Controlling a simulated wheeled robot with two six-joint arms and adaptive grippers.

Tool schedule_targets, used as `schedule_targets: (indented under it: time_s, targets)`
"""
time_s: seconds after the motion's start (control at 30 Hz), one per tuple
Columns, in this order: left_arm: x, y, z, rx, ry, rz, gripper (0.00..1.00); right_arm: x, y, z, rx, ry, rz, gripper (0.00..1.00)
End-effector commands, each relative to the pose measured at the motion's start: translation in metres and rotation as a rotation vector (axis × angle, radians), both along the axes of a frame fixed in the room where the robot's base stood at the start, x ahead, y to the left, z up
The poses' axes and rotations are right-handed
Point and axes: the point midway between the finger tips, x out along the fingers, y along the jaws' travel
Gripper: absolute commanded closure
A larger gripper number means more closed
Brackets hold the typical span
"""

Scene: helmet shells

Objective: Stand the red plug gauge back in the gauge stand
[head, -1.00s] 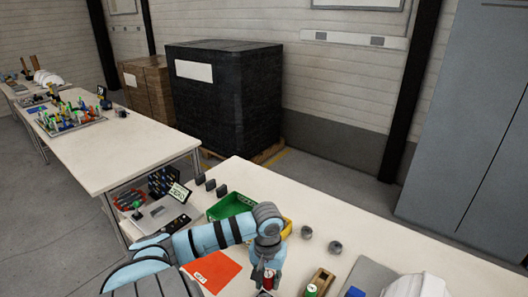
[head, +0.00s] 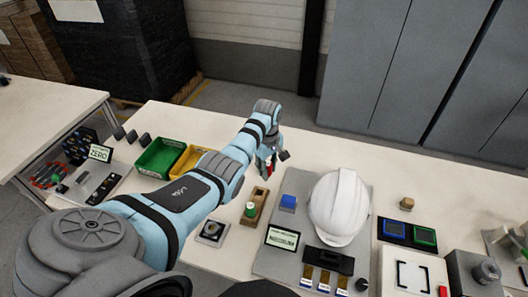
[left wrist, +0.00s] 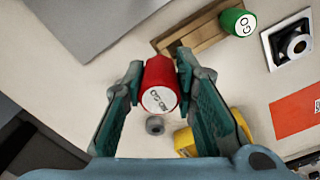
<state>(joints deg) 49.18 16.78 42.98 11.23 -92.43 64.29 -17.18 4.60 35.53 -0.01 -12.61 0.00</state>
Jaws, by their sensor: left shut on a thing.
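My left gripper (head: 272,160) is shut on the red plug gauge (left wrist: 160,85), whose lettered end faces the left wrist camera. In the head view the red gauge (head: 268,165) shows small and partly hidden between the fingers. The wooden gauge stand (head: 262,194) is on the table, nearer to me than the gripper. The green GO gauge (head: 250,210) stands at its near end. In the left wrist view the stand (left wrist: 190,38) lies above the held gauge, with the green gauge (left wrist: 238,22) at its right end. The red gauge appears apart from the stand. My right gripper is not in view.
A blue block (head: 288,202) and white helmet shell (head: 340,208) sit on a grey plate right of the stand. A framed ring (head: 212,232) is to its left. Green (head: 160,157) and yellow (head: 187,160) bins stand farther left.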

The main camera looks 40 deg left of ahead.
Motion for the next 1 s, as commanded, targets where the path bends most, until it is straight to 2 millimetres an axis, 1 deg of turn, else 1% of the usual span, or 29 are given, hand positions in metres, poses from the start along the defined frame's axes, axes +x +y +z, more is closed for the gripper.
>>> schedule_targets:
  time_s: [0.03,0.2,0.37,0.7,0.83,1.0]
  targets:
    - [-0.007,0.003,-0.008,0.001,0.002,0.015,0.94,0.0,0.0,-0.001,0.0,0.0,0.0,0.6]
    - [-0.021,0.016,-0.021,0.0,0.001,0.067,0.94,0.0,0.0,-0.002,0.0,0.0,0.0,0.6]
    - [-0.02,0.018,-0.028,0.0,0.0,0.09,0.94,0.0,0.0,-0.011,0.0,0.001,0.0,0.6]
    - [-0.021,0.018,-0.064,0.0,0.001,0.088,0.94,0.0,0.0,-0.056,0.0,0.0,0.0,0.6]
    - [-0.021,0.018,-0.073,-0.001,0.002,0.088,0.94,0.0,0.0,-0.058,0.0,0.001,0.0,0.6]
    - [-0.02,0.018,-0.076,-0.001,0.001,0.088,0.94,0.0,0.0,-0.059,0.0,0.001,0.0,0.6]
